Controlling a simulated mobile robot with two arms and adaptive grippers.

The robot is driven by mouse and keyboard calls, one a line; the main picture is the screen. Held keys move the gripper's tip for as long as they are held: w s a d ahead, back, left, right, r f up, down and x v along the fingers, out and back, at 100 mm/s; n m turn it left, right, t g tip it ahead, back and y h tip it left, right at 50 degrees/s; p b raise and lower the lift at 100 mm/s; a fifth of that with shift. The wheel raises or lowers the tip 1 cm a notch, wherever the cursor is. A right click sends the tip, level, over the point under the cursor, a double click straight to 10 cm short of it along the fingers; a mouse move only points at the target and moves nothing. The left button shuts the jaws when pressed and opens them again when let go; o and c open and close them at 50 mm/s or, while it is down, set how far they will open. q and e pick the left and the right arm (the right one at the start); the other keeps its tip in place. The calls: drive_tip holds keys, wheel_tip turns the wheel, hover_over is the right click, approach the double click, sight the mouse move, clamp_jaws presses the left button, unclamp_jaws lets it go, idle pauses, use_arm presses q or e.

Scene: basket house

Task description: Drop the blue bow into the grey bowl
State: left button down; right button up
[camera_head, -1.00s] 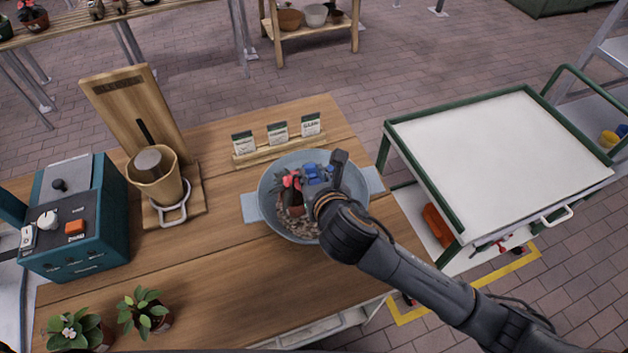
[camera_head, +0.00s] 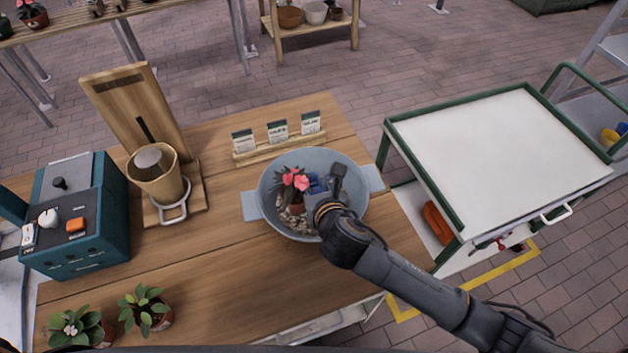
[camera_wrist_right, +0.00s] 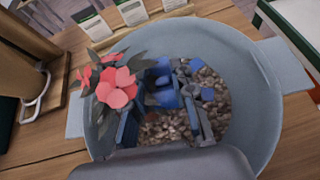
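The grey bowl (camera_head: 270,178) stands on the wooden table with gravel inside, and shows large in the right wrist view (camera_wrist_right: 248,85). A potted plant with pink flowers (camera_head: 294,181) stands in the bowl's left part. My right gripper (camera_head: 327,180) reaches in over the bowl's right part, right of the flowers. The blue bow (camera_wrist_right: 164,92) sits between its fingers (camera_wrist_right: 165,78), with a blue part showing to the right of the right finger. The fingers look shut on the bow, over the gravel. My left gripper is not in view.
A rack of seed packets (camera_head: 278,134) stands behind the bowl. A wooden stand with a cup (camera_head: 152,175) and a teal machine (camera_head: 85,225) are at the left. Small plants (camera_head: 145,310) are at the front left. A white-topped cart (camera_head: 495,150) stands at the right.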

drive_tip(key=shift+o, duration=1.4)
drive_tip(key=shift+r, duration=0.15)
drive_tip(key=b+v, duration=0.1)
drive_tip(key=v, duration=1.1)
drive_tip(key=shift+r, duration=0.35)
